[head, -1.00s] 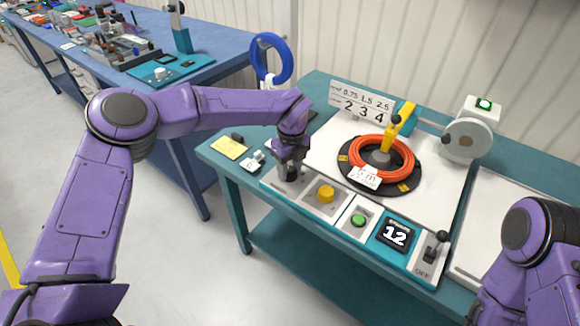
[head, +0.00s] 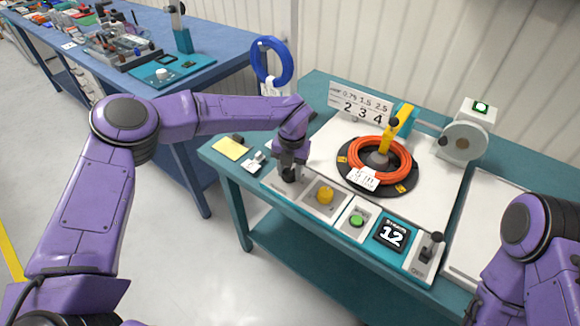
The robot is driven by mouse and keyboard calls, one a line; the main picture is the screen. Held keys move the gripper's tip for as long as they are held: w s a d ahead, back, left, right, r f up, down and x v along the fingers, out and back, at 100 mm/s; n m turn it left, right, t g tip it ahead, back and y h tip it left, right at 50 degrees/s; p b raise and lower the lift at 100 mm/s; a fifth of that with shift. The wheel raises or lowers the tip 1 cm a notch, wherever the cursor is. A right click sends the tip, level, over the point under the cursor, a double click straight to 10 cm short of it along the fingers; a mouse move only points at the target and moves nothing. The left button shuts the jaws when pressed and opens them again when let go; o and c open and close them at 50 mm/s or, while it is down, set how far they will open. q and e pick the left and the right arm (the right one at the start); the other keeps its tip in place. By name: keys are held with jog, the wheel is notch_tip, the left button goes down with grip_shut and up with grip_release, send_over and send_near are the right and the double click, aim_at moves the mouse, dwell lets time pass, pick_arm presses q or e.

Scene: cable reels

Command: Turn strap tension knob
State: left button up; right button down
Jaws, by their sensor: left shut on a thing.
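The control panel runs along the front edge of the teal bench (head: 262,205). My left gripper (head: 289,175) points down at the panel's left end. It is shut on a dark knob (head: 289,176), which is mostly hidden by the fingers. To its right on the panel are a yellow knob (head: 325,196), a green button (head: 357,221), a display reading 12 (head: 392,235) and a black-handled lever (head: 431,246). My right arm shows at the lower right, but its gripper is out of view.
An orange cable coil (head: 375,160) lies on a black turntable with a yellow arm above it. A number sign (head: 360,103) stands behind. A grey wheel unit (head: 465,139) stands at the back right. A yellow note (head: 231,149) lies left of my gripper.

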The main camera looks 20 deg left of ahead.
aim_at(291, 173)
pick_arm(q)
jog(key=m, duration=0.1)
jog(key=m+p, duration=0.1)
jog(key=m, duration=0.2)
jog(key=shift+w+r+m, duration=0.1)
jog(key=shift+r+m, duration=0.15)
jog(key=shift+m, duration=0.05)
jog(key=shift+m+p, duration=0.85)
jog(key=shift+m, duration=1.45)
jog(key=shift+f, duration=0.1)
jog(key=o, duration=1)
jog(key=shift+o, duration=0.2)
notch_tip(291, 173, up, 10)
jog(key=b, duration=0.2)
jog(key=shift+s+d+r, duration=0.15)
jog(key=shift+s+r, duration=0.05)
